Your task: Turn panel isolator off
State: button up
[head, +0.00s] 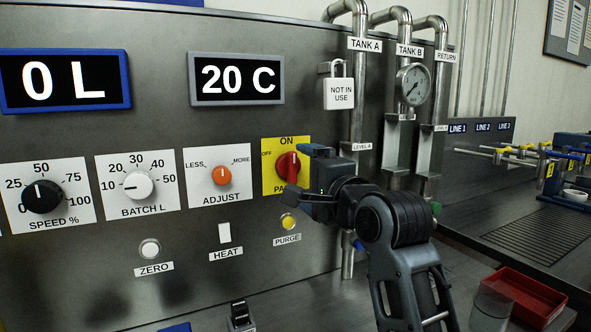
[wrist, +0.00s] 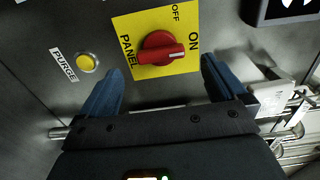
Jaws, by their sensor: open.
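The panel isolator is a red rotary knob (head: 288,165) on a yellow plate marked ON, OFF and PANEL. In the wrist view the knob (wrist: 160,52) shows whole, its handle and pale mark pointing toward ON. My gripper (head: 306,172) is open in front of the plate, and its arm hides part of the plate's right side in the head view. In the wrist view the blue fingers of my gripper (wrist: 162,72) stand apart, one on each side of the knob and slightly below it. Nothing is between them that they grip.
A yellow purge button (head: 288,222) sits just below the plate. An orange adjust knob (head: 221,176) and a white heat switch (head: 224,233) are to the left. Tank pipes (head: 359,100) and a padlock (head: 338,92) stand right and above. A red tray (head: 525,297) lies lower right.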

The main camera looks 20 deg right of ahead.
aim_at(294, 170)
jog(key=shift+w+a, duration=0.15)
jog(key=shift+w, duration=2.1)
jog(key=c, duration=1.1)
